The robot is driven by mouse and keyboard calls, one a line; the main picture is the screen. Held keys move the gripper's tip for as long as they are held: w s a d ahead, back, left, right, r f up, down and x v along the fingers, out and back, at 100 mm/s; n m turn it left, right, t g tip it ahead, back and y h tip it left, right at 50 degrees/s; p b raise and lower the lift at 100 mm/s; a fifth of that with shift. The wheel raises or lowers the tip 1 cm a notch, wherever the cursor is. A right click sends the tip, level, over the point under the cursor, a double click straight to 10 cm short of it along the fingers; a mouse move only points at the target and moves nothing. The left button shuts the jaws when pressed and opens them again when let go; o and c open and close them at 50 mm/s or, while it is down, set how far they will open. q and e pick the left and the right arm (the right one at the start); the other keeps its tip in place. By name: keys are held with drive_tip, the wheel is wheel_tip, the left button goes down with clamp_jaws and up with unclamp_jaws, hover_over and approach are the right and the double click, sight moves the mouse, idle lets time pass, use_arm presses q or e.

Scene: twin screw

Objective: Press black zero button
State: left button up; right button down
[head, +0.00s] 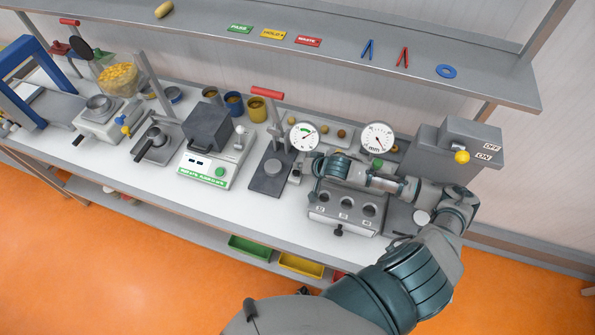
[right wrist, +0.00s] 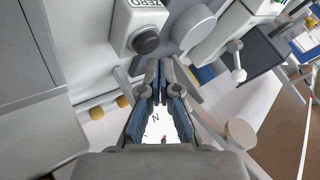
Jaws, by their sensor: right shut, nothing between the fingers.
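The black zero button (right wrist: 145,41) is a round dark knob on a light grey block (right wrist: 128,22) marked ZERO, at the top of the right wrist view. My right gripper (right wrist: 158,64) is shut and empty. Its fingertips lie just below and to the right of the button in that view, and I cannot tell whether they touch it. I cannot make out the button in the head view. My left gripper is not in view.
A stand with a red handle (head: 267,94) is close left of my gripper. A balance (head: 205,172) with a dark block stands farther left. A grey box with several round sockets (head: 345,207) lies under my right arm. A second dial (head: 377,137) is behind it.

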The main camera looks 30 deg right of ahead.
drive_tip(key=shift+a, duration=0.3)
drive_tip(key=shift+a+r, duration=0.1)
drive_tip(key=shift+a, duration=0.05)
drive_tip(key=shift+d+f, duration=0.3)
drive_tip(key=shift+f, duration=0.05)
drive_tip(key=shift+d+f, duration=0.1)
drive_tip(key=shift+d, duration=0.05)
drive_tip(key=shift+a+f, duration=0.1)
drive_tip(key=shift+a, duration=0.1)
